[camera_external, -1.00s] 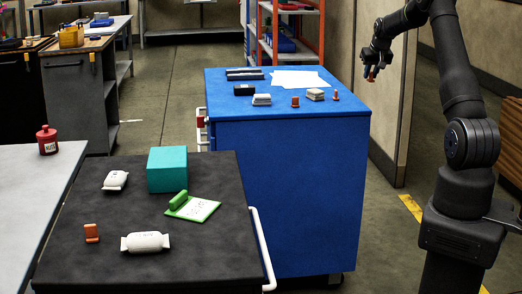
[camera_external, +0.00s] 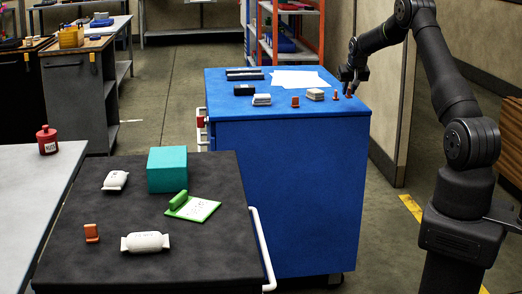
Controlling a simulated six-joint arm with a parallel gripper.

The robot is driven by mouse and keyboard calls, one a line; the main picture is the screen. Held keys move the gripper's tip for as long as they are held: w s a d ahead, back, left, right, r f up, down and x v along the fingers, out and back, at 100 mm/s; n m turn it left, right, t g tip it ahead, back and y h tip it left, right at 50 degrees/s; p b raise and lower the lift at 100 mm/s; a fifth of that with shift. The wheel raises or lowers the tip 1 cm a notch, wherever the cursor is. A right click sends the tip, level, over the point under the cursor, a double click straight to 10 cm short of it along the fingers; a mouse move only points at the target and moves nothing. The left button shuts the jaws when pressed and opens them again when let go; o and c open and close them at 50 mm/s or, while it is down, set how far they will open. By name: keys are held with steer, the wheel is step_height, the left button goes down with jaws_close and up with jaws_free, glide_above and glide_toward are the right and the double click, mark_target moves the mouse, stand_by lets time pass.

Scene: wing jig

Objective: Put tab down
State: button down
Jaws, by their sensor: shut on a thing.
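My gripper (camera_external: 350,88) is at the right edge of the blue cabinet top (camera_external: 220,85), shut on a small orange-brown tab (camera_external: 349,94). The tab is at or just above the blue surface; I cannot tell whether it touches. A similar small orange tab (camera_external: 335,95) stands just left of it, and another orange tab (camera_external: 295,102) stands further left near the front edge. One more orange tab (camera_external: 92,233) stands on the black table at the lower left.
Near the tabs are a white-grey block (camera_external: 315,94), another such block (camera_external: 262,99), a black box (camera_external: 244,90) and white papers (camera_external: 299,79). The black table (camera_external: 215,255) holds a teal box (camera_external: 167,170), white packages and a green clipboard (camera_external: 197,208).

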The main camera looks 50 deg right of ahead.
mark_target(350, 93)
steer(key=shift+f, duration=1.75)
steer(key=shift+f, duration=0.15)
steer(key=c, duration=1.3)
jaws_free()
steer(key=shift+o, duration=0.2)
steer(key=shift+s+a+r, duration=0.1)
steer(key=shift+s+r, duration=0.05)
steer(key=shift+r, duration=0.3)
steer(key=v, duration=1.1)
steer(key=shift+r, duration=0.15)
